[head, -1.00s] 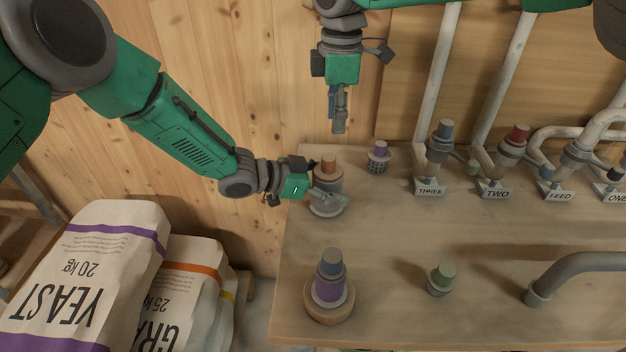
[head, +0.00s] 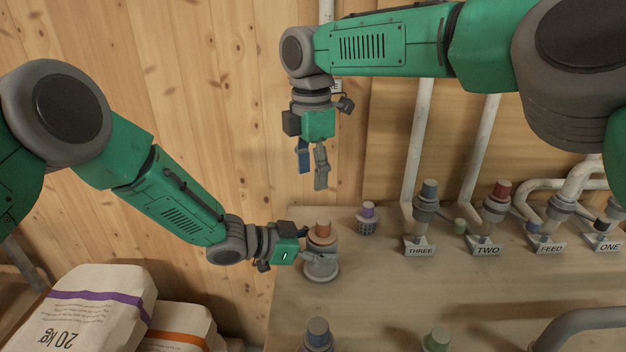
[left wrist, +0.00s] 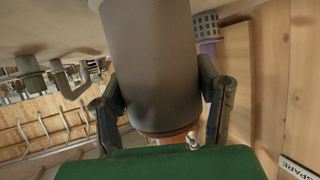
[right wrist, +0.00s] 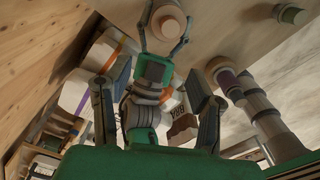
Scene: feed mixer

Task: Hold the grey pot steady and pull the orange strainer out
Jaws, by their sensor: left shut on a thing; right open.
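The grey pot (head: 321,262) stands upright at the back left of the table. The orange strainer (head: 323,230) sits in its top, with only its upper end showing. My left gripper (head: 312,250) is shut around the pot from the left; in the left wrist view its fingers press both sides of the grey pot (left wrist: 152,65), with an orange rim (left wrist: 165,135) at its end. My right gripper (head: 312,180) is open and empty, pointing down above the pot and strainer. In the right wrist view the open fingers (right wrist: 155,110) have my left arm below them.
A purple-topped grey strainer (head: 367,222) stands just right of the pot. Mixer inlets labelled THREE (head: 420,245), TWO (head: 488,243), FEED and ONE line the back. Feed sacks (head: 95,305) stand left of the table.

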